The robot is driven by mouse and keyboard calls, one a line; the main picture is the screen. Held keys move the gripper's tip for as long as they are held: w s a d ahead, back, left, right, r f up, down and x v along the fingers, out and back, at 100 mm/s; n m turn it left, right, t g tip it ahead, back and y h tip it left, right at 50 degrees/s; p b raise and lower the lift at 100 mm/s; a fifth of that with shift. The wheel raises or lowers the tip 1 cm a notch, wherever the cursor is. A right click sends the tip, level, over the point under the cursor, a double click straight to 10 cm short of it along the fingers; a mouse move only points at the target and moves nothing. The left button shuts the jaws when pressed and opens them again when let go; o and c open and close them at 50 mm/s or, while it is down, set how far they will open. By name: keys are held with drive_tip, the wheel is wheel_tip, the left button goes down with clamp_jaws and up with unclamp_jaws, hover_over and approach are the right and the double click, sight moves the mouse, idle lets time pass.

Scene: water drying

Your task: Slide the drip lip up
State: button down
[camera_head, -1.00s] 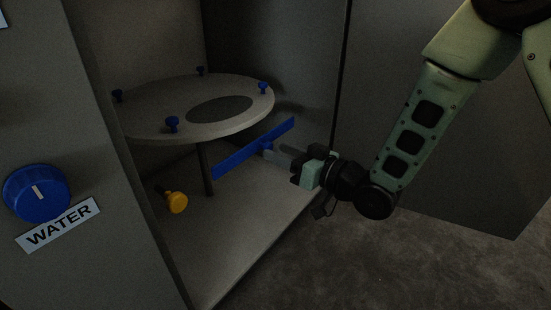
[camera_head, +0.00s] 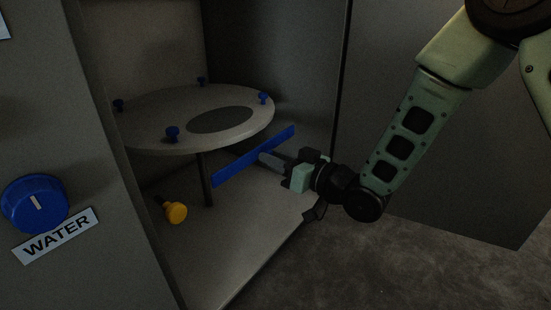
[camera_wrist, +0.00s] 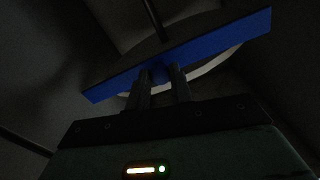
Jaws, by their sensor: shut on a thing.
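The drip lip is a long blue bar (camera_head: 240,164) at the front of the cabinet opening, tilted up to the right in the head view. It stands below and in front of the round disc's edge. In the wrist view the blue bar (camera_wrist: 208,44) crosses the upper half, with a small blue knob (camera_wrist: 159,74) at its middle. My gripper (camera_head: 266,160) reaches it from the right. Its two fingers (camera_wrist: 158,82) are shut on the knob, which they mostly hide in the head view.
A round grey disc (camera_head: 160,137) with a dark oval and several blue knobs stands on a post inside the cabinet. A yellow knob (camera_head: 176,212) is low at the left. A blue dial (camera_head: 35,203) sits above a WATER label (camera_head: 56,236).

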wheel_tip(320, 180, up, 5)
drive_tip(key=p, duration=0.4)
drive_tip(key=shift+f, duration=0.1)
drive_tip(key=c, duration=1.2)
unclamp_jaws()
drive_tip(key=p+v, duration=1.1)
drive_tip(key=v, duration=0.6)
drive_tip(key=shift+d, duration=0.2)
